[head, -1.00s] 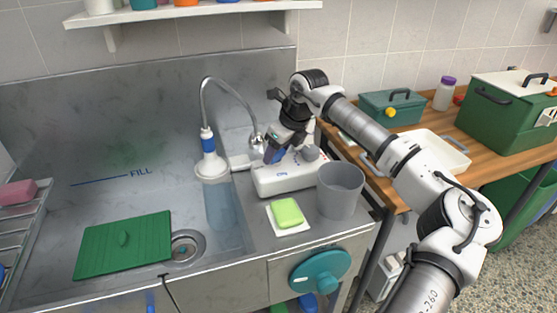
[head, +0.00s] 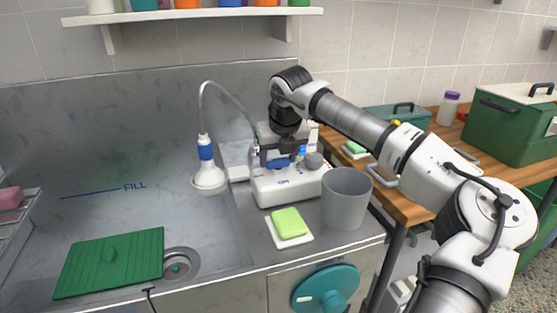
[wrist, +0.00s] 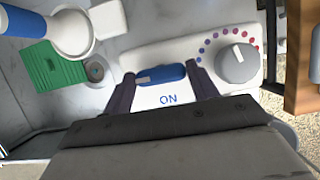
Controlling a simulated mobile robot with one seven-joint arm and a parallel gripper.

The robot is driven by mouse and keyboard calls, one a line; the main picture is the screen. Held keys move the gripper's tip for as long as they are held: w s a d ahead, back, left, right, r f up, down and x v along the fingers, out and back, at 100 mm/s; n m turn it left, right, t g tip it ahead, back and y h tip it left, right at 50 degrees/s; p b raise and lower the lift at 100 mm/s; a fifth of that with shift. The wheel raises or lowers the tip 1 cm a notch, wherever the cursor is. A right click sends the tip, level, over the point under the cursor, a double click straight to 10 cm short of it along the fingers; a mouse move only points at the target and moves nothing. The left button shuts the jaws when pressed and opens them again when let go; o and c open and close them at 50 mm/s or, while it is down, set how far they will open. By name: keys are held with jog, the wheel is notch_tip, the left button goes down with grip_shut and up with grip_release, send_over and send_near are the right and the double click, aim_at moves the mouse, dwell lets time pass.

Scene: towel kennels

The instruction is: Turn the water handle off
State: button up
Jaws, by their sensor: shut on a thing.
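The blue water handle (wrist: 160,74) lies flat across the front of the white control box (head: 268,192), above the word ON in the wrist view. My gripper (wrist: 160,78) has one finger at each end of the handle and is shut on it. In the head view my gripper (head: 278,162) points down over the box and partly hides the handle. A white shower head with a blue collar (head: 207,170) hangs over the steel sink to the left. No water shows below it now.
A grey temperature knob (wrist: 236,63) sits close to the right finger. A grey bucket (head: 345,205) stands right of the box, and a green sponge (head: 289,223) lies in front. A green board (head: 110,262) lies in the sink beside the drain (head: 178,266).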

dwell(0.3)
jog(key=o, duration=1)
jog(key=b+v, duration=0.1)
jog(key=v, duration=1.3)
jog(key=shift+f, duration=0.1)
